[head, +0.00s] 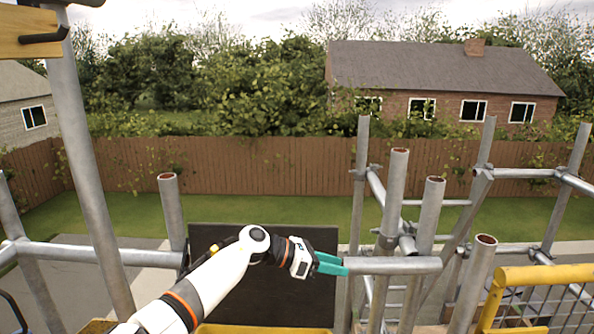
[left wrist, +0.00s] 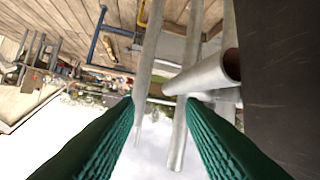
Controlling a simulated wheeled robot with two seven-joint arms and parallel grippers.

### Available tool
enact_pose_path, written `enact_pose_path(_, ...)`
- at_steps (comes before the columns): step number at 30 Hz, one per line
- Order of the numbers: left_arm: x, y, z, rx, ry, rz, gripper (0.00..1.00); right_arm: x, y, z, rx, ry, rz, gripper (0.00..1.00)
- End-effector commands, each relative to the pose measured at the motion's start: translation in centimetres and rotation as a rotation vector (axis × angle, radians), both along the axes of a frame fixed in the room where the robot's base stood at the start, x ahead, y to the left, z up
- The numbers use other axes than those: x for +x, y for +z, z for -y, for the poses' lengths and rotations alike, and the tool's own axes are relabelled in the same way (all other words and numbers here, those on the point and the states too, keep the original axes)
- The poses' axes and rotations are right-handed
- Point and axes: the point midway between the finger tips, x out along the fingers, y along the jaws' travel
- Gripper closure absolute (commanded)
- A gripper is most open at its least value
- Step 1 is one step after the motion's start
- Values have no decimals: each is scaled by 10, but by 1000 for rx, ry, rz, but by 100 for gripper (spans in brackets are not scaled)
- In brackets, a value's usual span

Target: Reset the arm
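My left gripper (head: 340,265) reaches right across the head view, in front of a black panel, with its teal fingers pointing right. In the left wrist view its two green ribbed fingers (left wrist: 160,99) stand apart with nothing held between them. A grey scaffold tube (head: 395,265) lies level just right of the fingertips in the head view. An open tube end (left wrist: 232,65) shows beyond the right finger in the wrist view. I cannot tell whether the fingers touch a tube. My right gripper is in neither view.
The black panel (head: 300,305) stands behind my left forearm. Upright scaffold tubes (head: 395,190) crowd the right side, with a yellow mesh barrier (head: 545,275) at the lower right. A tall pole (head: 85,160) stands at left. Open lawn (head: 270,210) and a wooden fence lie beyond.

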Motion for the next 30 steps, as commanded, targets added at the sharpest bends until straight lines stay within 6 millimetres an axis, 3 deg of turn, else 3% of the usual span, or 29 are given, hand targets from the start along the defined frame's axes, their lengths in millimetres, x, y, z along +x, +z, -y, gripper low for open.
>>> enact_pose_path(1,-11,-7,18,-145,70,-73,64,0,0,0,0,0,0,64)
enact_pose_path(3,-18,-5,30,-348,195,-189,64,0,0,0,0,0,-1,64)
enact_pose_path(5,-21,-3,30,-515,311,-304,64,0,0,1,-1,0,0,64)
enact_pose_path(8,-26,-6,9,-781,518,-521,64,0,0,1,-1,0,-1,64)
enact_pose_path(11,-33,-22,-30,-1025,740,-762,64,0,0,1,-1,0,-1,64)
enact_pose_path(14,-48,-52,-80,-1247,975,-1011,64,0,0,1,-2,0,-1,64)
enact_pose_path(17,-79,-93,-133,-1442,1221,-1262,64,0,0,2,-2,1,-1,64)
enact_pose_path(21,-146,-150,-195,-1657,1564,-1574,64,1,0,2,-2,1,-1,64)
enact_pose_path(24,-202,-180,-228,-1763,1797,-1754,64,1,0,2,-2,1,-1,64)
enact_pose_path(25,-218,-186,-235,1785,-1860,1794,64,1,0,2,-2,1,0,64)
enact_pose_path(30,-290,-206,-260,1538,-1768,1617,64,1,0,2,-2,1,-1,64)
